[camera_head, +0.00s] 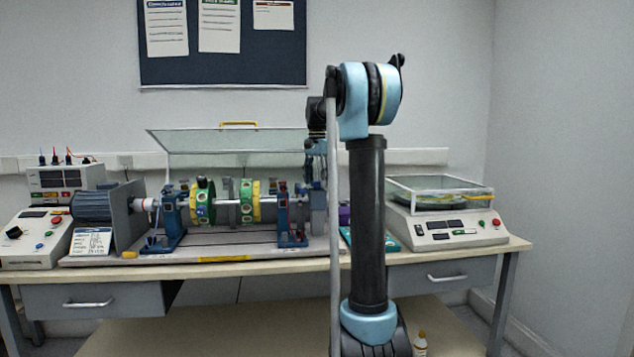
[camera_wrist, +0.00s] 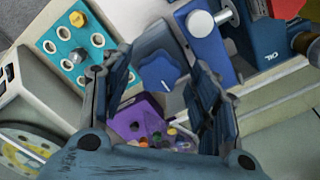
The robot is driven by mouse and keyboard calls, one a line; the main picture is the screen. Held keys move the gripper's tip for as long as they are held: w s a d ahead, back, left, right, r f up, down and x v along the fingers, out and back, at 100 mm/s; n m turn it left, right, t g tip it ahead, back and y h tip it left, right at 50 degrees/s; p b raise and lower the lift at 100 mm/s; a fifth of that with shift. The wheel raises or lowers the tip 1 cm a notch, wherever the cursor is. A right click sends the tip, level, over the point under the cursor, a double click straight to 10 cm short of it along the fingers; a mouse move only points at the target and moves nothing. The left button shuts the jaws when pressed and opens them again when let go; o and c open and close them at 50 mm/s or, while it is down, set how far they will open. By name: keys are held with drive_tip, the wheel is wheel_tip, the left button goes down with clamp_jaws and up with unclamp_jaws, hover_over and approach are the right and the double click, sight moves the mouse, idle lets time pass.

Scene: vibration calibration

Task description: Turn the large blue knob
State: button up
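The large blue knob (camera_wrist: 160,74) shows in the wrist view, with a lobed rim and a white pointer line on its face. It is on a blue-grey mount. My gripper (camera_wrist: 158,66) is open, with one dark finger to the left of the knob and one to the right. The knob appears in the gap near the fingertips, and I see no clear contact. The test rig (camera_head: 225,205) with green and yellow discs stands on the bench there.
A purple box (camera_wrist: 122,122) with small coloured pieces lies below the knob in the wrist view. A teal holed tray (camera_wrist: 95,22) is at upper left. A clear raised cover (camera_head: 225,142) spans above the rig. A balance (camera_head: 445,230) stands on the right of the bench.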

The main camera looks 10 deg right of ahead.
drive_tip(key=c, duration=0.8)
drive_tip(key=shift+n, duration=0.3)
drive_tip(key=n, duration=0.3)
drive_tip(key=shift+n, duration=0.3)
drive_tip(key=n, duration=0.4)
drive_tip(key=shift+n, duration=0.3)
drive_tip(key=n, duration=0.4)
drive_tip(key=shift+n, duration=2.5)
